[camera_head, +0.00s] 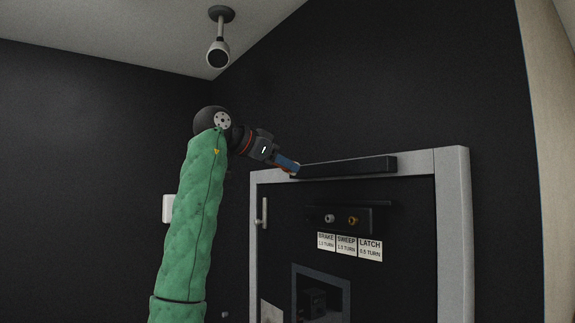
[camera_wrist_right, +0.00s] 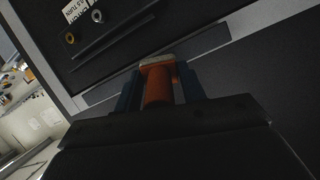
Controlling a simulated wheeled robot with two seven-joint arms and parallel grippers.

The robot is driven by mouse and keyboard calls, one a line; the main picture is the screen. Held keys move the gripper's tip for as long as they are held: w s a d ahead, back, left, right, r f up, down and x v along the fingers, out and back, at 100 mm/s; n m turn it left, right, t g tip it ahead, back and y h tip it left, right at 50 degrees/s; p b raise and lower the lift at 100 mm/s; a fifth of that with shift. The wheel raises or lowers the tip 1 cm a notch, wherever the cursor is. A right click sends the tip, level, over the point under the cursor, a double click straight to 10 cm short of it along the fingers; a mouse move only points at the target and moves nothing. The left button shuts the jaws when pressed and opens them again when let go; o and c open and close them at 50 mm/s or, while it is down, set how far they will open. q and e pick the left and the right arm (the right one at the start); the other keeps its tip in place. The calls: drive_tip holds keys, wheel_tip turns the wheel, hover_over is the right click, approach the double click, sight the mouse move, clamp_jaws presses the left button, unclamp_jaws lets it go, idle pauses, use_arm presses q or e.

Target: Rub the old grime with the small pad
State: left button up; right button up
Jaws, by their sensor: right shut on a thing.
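My right gripper (camera_head: 288,165) is raised at the top left of the door frame, at the left end of a dark bar (camera_head: 348,167). It is shut on the small pad's orange handle (camera_wrist_right: 157,86), which shows between the blue fingers in the right wrist view. The small pad (camera_wrist_right: 157,60) has a pale edge and faces the frame and dark bar. I cannot tell whether it touches them. I cannot make out any old grime; it may be hidden behind the pad or too dark to see. My left gripper is not in view.
The grey door frame (camera_head: 453,230) surrounds a black panel with a knob box (camera_head: 345,220) and labels (camera_head: 347,246) reading BRAKE, SWEEP and LATCH. A handle (camera_head: 263,212) is at the left. The wall above the frame is clear.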

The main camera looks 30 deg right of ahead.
drive_tip(key=shift+f, duration=0.1)
drive_tip(key=shift+s+a, duration=0.2)
drive_tip(key=shift+a, duration=1.15)
drive_tip(key=shift+d+f+b, duration=0.1)
drive_tip(key=shift+f+b, duration=0.05)
drive_tip(key=shift+b, duration=0.15)
